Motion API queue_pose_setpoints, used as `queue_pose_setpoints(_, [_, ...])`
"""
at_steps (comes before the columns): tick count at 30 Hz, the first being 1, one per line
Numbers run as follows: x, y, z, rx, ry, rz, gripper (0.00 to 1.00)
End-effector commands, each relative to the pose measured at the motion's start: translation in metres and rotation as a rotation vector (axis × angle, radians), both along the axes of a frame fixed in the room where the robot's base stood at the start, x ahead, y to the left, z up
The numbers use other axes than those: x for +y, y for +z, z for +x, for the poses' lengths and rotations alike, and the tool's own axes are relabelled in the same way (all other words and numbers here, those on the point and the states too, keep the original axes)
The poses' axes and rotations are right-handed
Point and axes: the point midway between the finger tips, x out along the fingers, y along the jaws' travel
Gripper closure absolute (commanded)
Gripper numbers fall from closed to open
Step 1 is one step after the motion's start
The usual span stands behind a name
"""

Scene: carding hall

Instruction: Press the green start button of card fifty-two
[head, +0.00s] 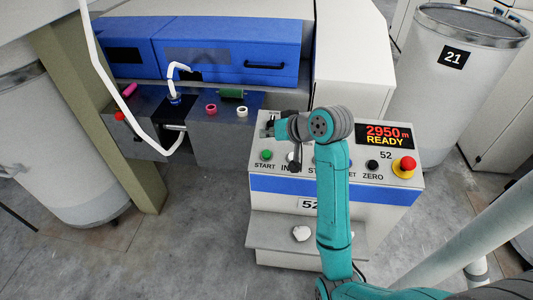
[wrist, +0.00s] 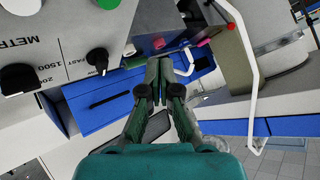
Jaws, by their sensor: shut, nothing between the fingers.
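The card fifty-two control panel (head: 385,206) stands in the middle of the head view, with "52" on its front. Its green start button (head: 266,155) is at the panel's left end, above the label START, and is uncovered. My gripper (head: 295,166) is shut and empty.
A red emergency knob (head: 404,166), black ZERO button (head: 372,165) and "2950 m READY" display (head: 386,136) are to the right. My arm covers the panel's middle. A white hose (head: 104,70) and blue machine cover (head: 232,50) stand left. Drum 21 (head: 440,85) stands right.

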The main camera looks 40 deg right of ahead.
Motion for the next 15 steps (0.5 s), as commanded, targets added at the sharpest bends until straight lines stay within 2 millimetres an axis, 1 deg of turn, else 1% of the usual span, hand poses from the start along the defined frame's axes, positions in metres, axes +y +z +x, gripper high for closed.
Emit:
queue_pose_setpoints(9, [-0.008, -0.039, 0.005, 0.004, 0.000, 0.002, 1.00])
queue_pose_setpoints(15, [-0.012, -0.061, 0.009, 0.003, -0.001, 0.002, 1.00])
